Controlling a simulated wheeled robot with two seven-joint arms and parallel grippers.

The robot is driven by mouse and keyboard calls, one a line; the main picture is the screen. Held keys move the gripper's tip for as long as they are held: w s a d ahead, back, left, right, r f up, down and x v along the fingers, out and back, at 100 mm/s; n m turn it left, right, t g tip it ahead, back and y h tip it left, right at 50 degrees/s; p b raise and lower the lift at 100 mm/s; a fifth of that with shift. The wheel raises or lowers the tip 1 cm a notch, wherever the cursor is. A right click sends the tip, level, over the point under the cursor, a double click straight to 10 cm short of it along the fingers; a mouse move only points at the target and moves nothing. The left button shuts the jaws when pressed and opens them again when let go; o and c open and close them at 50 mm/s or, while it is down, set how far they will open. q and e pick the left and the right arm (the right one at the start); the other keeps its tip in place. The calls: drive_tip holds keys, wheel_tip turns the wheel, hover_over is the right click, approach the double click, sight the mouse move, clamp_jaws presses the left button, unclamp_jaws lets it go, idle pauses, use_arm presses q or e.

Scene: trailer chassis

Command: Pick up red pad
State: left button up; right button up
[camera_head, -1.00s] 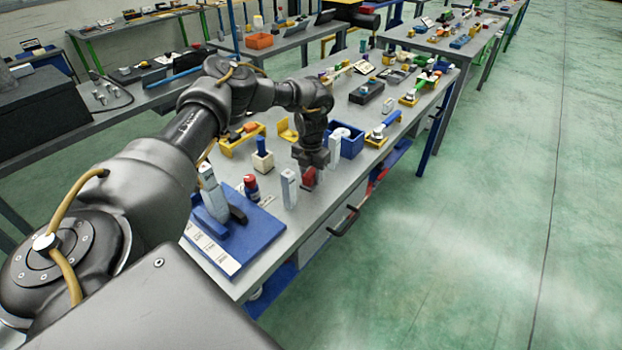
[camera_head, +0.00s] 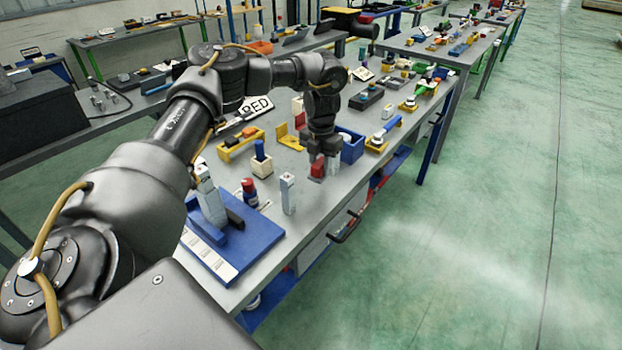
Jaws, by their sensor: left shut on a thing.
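The red pad (camera_head: 317,168) is a small red block at the fingertips of my left gripper (camera_head: 322,166), over the grey workbench (camera_head: 262,216). My left gripper points down and is shut on the red pad. Part of the pad is hidden by the fingers. I cannot tell how high the pad is above the bench top. My right gripper is not in view.
A grey-white upright block (camera_head: 288,194) stands in front of the gripper, beside a blue board (camera_head: 240,245). A blue bin (camera_head: 351,150) is just right of the gripper. A white block with blue top (camera_head: 262,165) and a yellow tray (camera_head: 241,145) are to the left.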

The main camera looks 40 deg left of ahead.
use_arm(q)
drive_tip(key=d+r+b, duration=0.1)
drive_tip(key=d+r, duration=0.5)
drive_tip(key=d, duration=0.4)
drive_tip(key=shift+w+d+b, duration=0.25)
drive_tip(key=shift+d+b, duration=0.05)
drive_tip(key=shift+d, duration=0.1)
